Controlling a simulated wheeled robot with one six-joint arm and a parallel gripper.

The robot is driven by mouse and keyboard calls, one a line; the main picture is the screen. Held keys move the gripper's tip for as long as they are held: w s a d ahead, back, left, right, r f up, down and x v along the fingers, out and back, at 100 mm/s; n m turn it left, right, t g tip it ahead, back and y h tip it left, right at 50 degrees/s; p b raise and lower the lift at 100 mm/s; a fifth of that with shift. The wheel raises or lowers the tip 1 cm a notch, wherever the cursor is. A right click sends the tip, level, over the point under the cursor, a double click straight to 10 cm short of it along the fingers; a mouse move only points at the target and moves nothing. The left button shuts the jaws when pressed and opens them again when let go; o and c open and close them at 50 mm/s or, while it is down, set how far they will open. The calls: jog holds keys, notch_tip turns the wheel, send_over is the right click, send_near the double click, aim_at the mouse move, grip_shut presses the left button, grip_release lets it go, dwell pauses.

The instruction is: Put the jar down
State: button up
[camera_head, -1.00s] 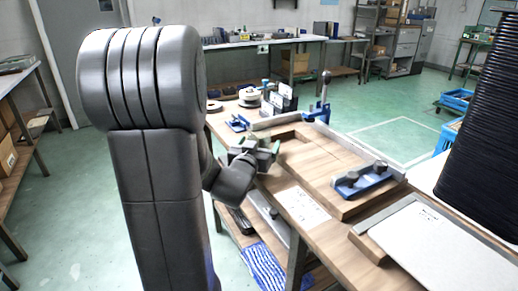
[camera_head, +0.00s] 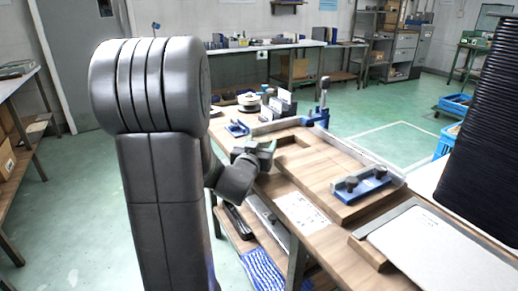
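My gripper (camera_head: 258,151) is at the end of my dark grey arm, over the left edge of the wooden workbench (camera_head: 322,240). It is small and partly covered by my own wrist, so I cannot tell whether its fingers are open or shut. I cannot make out a jar in or beside the gripper, or anywhere I can name with certainty. A wooden tray or board (camera_head: 318,172) lies on the bench just right of the gripper.
A blue clamp fixture (camera_head: 361,186) sits on the board's right end. A blue upright tool (camera_head: 322,112) and a white round item (camera_head: 249,101) stand farther back. A pale panel (camera_head: 440,250) lies at the front right. A dark ribbed stack (camera_head: 485,140) rises at the right.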

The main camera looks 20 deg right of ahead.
notch_tip(320, 180, up, 10)
jog(key=p, duration=0.4)
jog(key=shift+n+t+y, duration=0.4)
jog(key=shift+y, duration=0.3)
jog(key=w+a+f, duration=0.1)
jog(key=a+f, duration=0.1)
jog(key=w+a+f, duration=0.4)
jog(key=shift+a, duration=0.25)
jog(key=w+a+f+n+t+y, duration=0.1)
jog(key=w+a+f+n+y, duration=0.15)
jog(key=a+f, duration=0.8)
jog(key=w+a+f+n+t+y, duration=0.1)
jog(key=a+f+t+y, duration=0.35)
jog(key=a, duration=1.05)
notch_tip(320, 180, up, 11)
jog(key=s+n+g+y+p, duration=0.2)
jog(key=n+y+p, duration=0.15)
jog(key=p, duration=1.85)
jog(key=s+f, duration=0.5)
jog(key=f, duration=0.1)
jog(key=shift+s+d+f, duration=0.15)
jog(key=shift+s+d, duration=0.05)
jog(key=shift+d, duration=0.1)
jog(key=shift+w+d+h, duration=0.1)
jog(key=shift+h, duration=0.25)
